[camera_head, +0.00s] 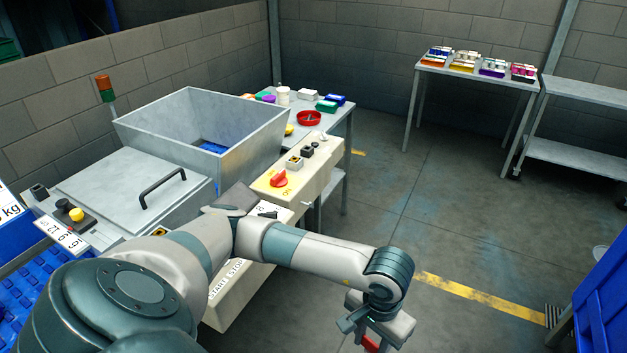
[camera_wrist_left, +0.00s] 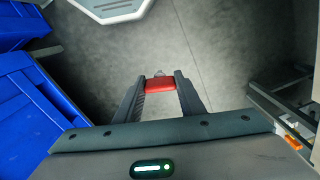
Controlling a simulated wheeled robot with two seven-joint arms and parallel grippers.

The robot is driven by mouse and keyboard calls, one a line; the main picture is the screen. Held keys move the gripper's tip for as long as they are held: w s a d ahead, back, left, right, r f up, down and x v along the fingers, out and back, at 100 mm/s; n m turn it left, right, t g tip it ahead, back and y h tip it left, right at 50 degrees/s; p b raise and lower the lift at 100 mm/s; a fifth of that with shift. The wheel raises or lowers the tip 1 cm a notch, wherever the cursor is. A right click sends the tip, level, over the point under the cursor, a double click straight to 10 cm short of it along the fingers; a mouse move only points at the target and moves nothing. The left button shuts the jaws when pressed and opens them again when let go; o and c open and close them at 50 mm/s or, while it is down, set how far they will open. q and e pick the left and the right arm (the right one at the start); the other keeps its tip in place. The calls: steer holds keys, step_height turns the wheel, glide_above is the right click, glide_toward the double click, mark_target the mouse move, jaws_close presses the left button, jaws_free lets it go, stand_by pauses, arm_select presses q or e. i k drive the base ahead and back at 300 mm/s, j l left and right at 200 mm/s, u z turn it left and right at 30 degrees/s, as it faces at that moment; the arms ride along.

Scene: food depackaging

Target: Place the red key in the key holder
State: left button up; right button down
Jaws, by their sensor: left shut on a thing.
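My left gripper (camera_head: 368,332) hangs low over the floor at the bottom middle of the head view. In the left wrist view its two fingers (camera_wrist_left: 160,90) are shut on the red key (camera_wrist_left: 160,83), gripping its red handle. A small grey tip of the key points away beyond the fingers. In the head view only a bit of red (camera_head: 371,344) shows at the gripper. The key holder cannot be made out for sure; a cream control panel (camera_head: 318,171) with a red knob (camera_head: 278,179) and small black and pale fittings stands left of the gripper, apart from it.
A metal machine with an open hopper (camera_head: 200,118) and a handled lid (camera_head: 133,188) stands behind my arm. A table (camera_head: 345,115) with a red bowl (camera_head: 309,117) is beyond it. A blue bin (camera_head: 606,290) is at the right edge. The floor between is clear.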

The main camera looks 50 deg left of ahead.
mark_target(307, 155)
steer(key=i+j, duration=0.2)
steer(key=i, duration=0.2)
steer(key=i+j, duration=0.15)
steer(key=i, duration=0.2)
steer(key=i+j, duration=0.2)
steer(key=i, duration=0.2)
steer(key=i+j, duration=0.1)
steer(key=i, duration=0.95)
steer(key=i+j, duration=0.1)
steer(key=i, duration=0.9)
steer(key=u, duration=3.05)
